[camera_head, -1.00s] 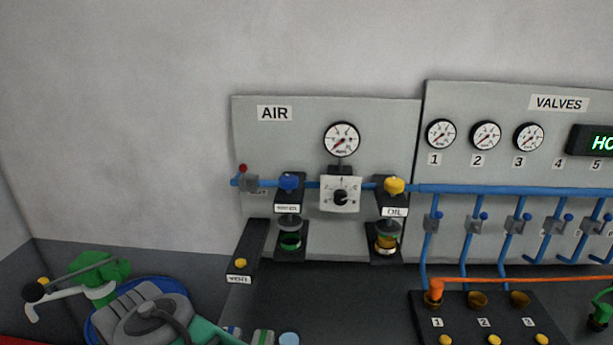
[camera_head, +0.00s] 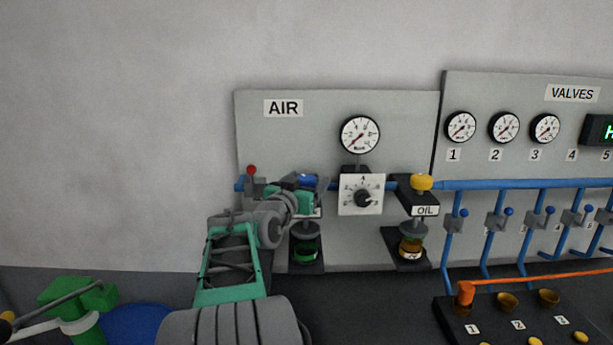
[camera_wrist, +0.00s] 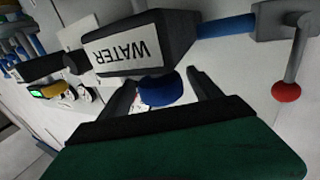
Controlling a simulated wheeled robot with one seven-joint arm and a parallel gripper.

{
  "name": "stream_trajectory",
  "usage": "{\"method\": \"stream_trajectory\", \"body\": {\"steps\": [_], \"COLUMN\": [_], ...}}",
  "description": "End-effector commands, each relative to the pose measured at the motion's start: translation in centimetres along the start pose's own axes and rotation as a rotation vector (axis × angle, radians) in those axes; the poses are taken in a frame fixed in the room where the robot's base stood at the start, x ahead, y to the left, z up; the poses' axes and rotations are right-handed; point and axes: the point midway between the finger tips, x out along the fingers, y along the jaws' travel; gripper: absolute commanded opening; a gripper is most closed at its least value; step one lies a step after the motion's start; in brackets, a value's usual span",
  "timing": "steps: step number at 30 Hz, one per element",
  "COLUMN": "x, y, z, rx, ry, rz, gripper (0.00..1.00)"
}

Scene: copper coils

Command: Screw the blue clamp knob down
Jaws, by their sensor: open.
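The blue clamp knob (camera_head: 308,180) sits on top of the WATER unit at the left of the AIR panel, partly hidden by my gripper. In the wrist view the knob (camera_wrist: 160,92) shows beside the black block with the upside-down WATER label (camera_wrist: 122,54). My gripper (camera_wrist: 159,80) is open, with one finger on each side of the knob and a visible gap to each. I cannot tell how deep the fingers reach along it. In the head view my gripper (camera_head: 308,190) covers most of the WATER unit's top.
A dial box (camera_head: 361,195) with a gauge (camera_head: 360,134) stands just right of my gripper. The OIL unit with a yellow knob (camera_head: 421,181) is farther right. A red-tipped lever (camera_wrist: 286,91) on the blue pipe (camera_wrist: 226,27) is close by.

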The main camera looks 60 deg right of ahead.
Motion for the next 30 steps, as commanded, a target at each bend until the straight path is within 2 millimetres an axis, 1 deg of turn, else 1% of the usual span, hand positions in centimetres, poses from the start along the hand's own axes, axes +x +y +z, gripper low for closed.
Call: {"method": "stream_trajectory", "body": {"steps": [1, 5, 13, 30], "x": [0.9, 2.2, 2.4, 2.3], "y": [0.0, -0.1, -0.3, -0.4], "z": [-0.3, -0.1, 0.0, 0.0], "rx": [-0.001, 0.000, 0.000, 0.000], "ry": [-0.001, -0.001, -0.001, -0.001], "rz": [0.002, -0.002, -0.006, -0.008], "gripper": [0.74, 0.74, 0.74, 0.27]}}
